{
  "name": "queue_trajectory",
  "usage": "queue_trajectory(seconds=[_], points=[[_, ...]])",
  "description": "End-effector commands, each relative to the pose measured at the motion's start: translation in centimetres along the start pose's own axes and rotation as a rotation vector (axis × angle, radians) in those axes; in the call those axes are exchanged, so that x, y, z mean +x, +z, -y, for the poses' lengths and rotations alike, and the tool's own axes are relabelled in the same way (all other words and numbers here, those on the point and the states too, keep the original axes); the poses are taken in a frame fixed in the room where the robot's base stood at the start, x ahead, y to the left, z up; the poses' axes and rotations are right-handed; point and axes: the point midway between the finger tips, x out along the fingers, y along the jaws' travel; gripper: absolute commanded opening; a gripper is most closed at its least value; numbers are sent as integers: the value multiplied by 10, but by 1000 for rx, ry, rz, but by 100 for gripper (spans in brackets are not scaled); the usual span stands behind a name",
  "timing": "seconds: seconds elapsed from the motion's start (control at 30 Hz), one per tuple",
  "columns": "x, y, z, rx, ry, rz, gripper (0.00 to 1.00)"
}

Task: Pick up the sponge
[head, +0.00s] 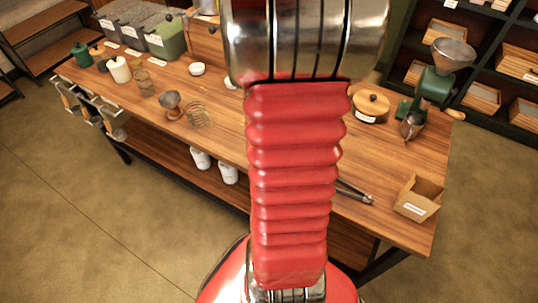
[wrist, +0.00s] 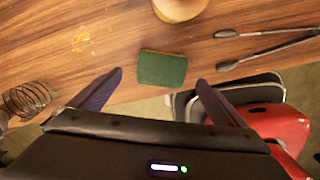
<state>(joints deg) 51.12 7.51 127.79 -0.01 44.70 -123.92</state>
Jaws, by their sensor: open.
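In the wrist view, the sponge (wrist: 162,69) is a dark green pad with a thin brown edge. It lies flat on the wooden table (wrist: 118,45) near its front edge. My gripper (wrist: 159,75) is open, with one finger on each side of the sponge's position in the picture, and nothing is held. The sponge looks a little beyond the fingertips; the height gap cannot be told. In the head view, my red arm covers the middle of the table, and neither the sponge nor the gripper shows there.
Metal tongs (wrist: 265,45) lie to the right of the sponge. A round wooden item (wrist: 180,8) stands behind it. A wire coil (wrist: 32,100) is at the left. A wooden box (head: 418,198) and a green grinder (head: 433,85) stand at the table's right side.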

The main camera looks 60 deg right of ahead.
Motion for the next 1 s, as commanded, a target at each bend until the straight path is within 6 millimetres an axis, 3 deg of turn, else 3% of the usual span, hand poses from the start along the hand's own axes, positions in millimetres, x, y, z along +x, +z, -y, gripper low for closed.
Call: queue_trajectory(seconds=[0.37, 0.8, 1.0], points=[[3, 0, 0, 0, 0, 0, 96], [50, 0, 3, 1, -2, -1, 96], [53, 0, 3, 1, 0, 0, 96]])
